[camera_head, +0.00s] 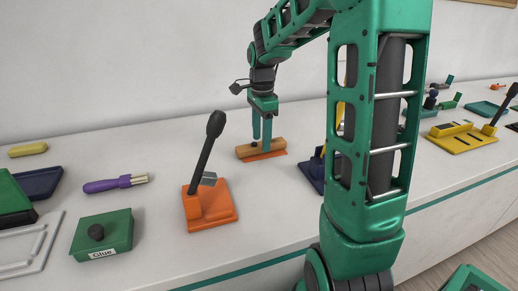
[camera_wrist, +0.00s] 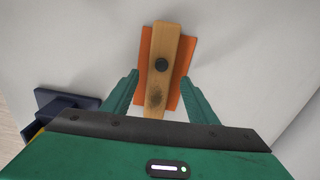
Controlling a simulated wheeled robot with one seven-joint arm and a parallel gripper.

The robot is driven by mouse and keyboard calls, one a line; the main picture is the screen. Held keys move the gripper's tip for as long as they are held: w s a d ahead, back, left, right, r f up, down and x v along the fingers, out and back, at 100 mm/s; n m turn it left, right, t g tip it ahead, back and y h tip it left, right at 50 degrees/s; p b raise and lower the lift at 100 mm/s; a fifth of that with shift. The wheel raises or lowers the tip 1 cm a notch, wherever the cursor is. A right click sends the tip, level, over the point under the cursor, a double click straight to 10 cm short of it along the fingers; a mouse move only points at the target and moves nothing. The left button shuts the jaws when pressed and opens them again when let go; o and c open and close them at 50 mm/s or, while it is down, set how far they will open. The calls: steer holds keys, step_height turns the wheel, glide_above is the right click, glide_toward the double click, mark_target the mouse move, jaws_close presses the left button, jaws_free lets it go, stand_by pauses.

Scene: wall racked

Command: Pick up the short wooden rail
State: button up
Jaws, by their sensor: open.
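The short wooden rail (camera_head: 270,148) is a light brown bar on an orange base, lying on the white counter near the wall. In the wrist view the rail (camera_wrist: 160,45) runs up the middle, with a dark round knob on it and a dark smudge lower down, over the orange base (camera_wrist: 146,50). My gripper (camera_head: 261,145) points down at the rail in the head view. Its green fingers (camera_wrist: 162,82) are apart, one on each side of the rail in the wrist view. I cannot tell whether a finger touches it.
An orange stand with a black lever (camera_head: 212,205) is in front and left of the rail. A dark blue object (camera_head: 313,172) is close on the right, partly hidden by my arm. A green glue box (camera_head: 105,235) and purple-handled tool (camera_head: 105,185) are further left.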

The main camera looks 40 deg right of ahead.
steer(key=shift+f, duration=0.55)
steer(key=c, duration=1.2)
steer(key=shift+r, duration=0.1)
steer(key=shift+r, duration=0.55)
steer(key=r, duration=0.3)
steer(key=shift+s+a+r, duration=0.1)
steer(key=shift+s+r, duration=0.05)
steer(key=shift+s, duration=0.15)
steer(key=s+a+r, duration=0.3)
steer(key=s+r, duration=0.3)
steer(key=s, duration=0.4)
steer(key=shift+s+r, duration=0.2)
steer(key=shift+s, duration=0.1)
